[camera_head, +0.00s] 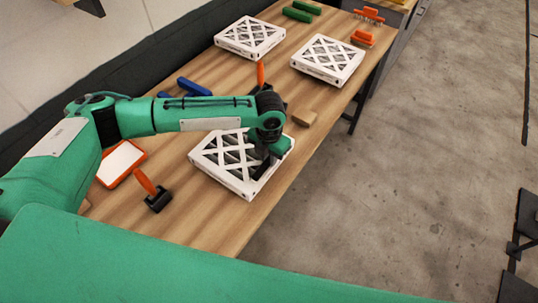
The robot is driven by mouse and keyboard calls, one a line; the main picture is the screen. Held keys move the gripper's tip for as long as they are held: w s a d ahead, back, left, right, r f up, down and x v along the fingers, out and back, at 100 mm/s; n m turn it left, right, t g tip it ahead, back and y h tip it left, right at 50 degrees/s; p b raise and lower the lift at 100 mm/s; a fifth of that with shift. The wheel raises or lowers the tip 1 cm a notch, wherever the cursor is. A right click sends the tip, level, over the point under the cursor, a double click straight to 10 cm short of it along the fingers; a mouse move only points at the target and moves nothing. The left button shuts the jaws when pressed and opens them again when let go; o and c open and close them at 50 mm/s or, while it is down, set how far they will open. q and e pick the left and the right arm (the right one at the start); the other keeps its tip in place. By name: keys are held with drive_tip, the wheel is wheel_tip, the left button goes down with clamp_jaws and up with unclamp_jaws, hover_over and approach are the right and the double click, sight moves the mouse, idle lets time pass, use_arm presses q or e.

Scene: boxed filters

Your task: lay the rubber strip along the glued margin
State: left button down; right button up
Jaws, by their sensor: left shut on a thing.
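A white boxed filter with a lattice face (243,191) lies flat on the wooden bench, below my left forearm. My left gripper (263,160) points down over the right part of this filter, close to its margin. It is shut on a dark piece that looks like the rubber strip (264,170), low over or touching the filter; contact cannot be told. The gripper and wrist hide much of the strip and part of the filter's far side. Glue on the margin cannot be made out. My right gripper is not in view.
Two more filters (250,37) (328,60) lie farther along the bench (230,225). An orange-handled black tool (157,202), an orange-framed tray (120,163), blue pieces (193,88) and a small wooden block (304,118) lie around. Green (298,14) and orange (362,38) pieces sit at the far end.

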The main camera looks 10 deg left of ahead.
use_arm(q)
drive_tip(key=c, duration=1.3)
unclamp_jaws()
drive_tip(key=shift+c, duration=0.2)
drive_tip(key=shift+r, duration=0.45)
wheel_tip(320, 180, up, 11)
drive_tip(key=b, duration=0.4)
drive_tip(key=shift+r, duration=0.15)
